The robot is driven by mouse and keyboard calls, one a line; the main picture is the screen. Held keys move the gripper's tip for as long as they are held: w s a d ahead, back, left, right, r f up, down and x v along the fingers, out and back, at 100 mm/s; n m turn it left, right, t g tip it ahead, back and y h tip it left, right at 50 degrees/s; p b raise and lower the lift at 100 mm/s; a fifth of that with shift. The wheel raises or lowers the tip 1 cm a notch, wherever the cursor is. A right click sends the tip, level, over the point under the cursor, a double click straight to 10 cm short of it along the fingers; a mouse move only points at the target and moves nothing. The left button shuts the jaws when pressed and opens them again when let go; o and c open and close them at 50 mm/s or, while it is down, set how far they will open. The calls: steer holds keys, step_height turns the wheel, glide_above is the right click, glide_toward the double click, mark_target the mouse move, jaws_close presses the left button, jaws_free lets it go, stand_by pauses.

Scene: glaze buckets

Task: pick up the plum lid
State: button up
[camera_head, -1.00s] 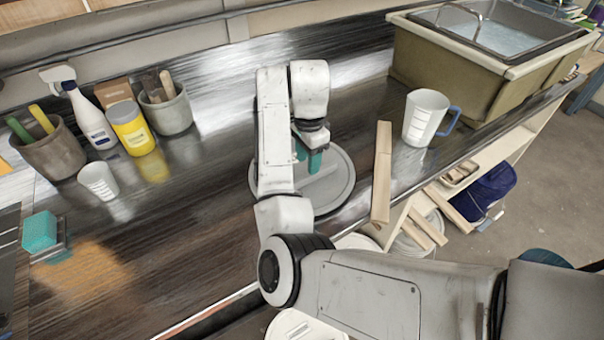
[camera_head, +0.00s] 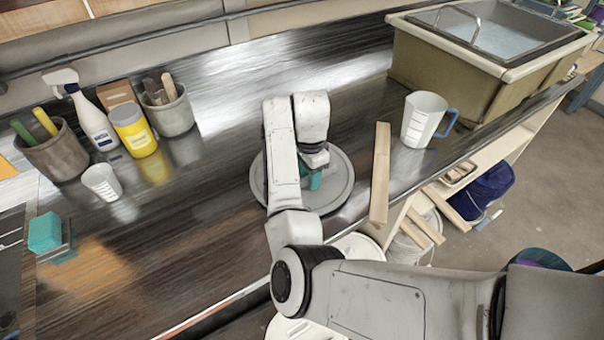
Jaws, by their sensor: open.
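A grey round lid (camera_head: 338,190) lies flat on the dark counter. My gripper (camera_head: 315,181), with teal fingers, points down over the lid and is open. My arm hides part of the lid's left side, and I cannot tell whether the fingers touch it. No clearly plum lid shows on the counter. A small purple patch (camera_head: 556,263) shows inside a teal round thing (camera_head: 535,255) at the lower right, partly hidden by my arm. I cannot tell whether that patch is the plum lid.
Wooden slats (camera_head: 380,175) and a measuring jug (camera_head: 424,119) stand right of the lid, before a sink (camera_head: 440,75). A spray bottle (camera_head: 95,122), a yellow jar (camera_head: 134,130), tool pots (camera_head: 53,155), a small cup (camera_head: 101,183) and a teal sponge (camera_head: 45,232) are left. White buckets (camera_head: 408,248) sit below.

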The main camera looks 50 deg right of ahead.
steer(key=shift+f, duration=0.1)
jaws_close()
stand_by(0.7)
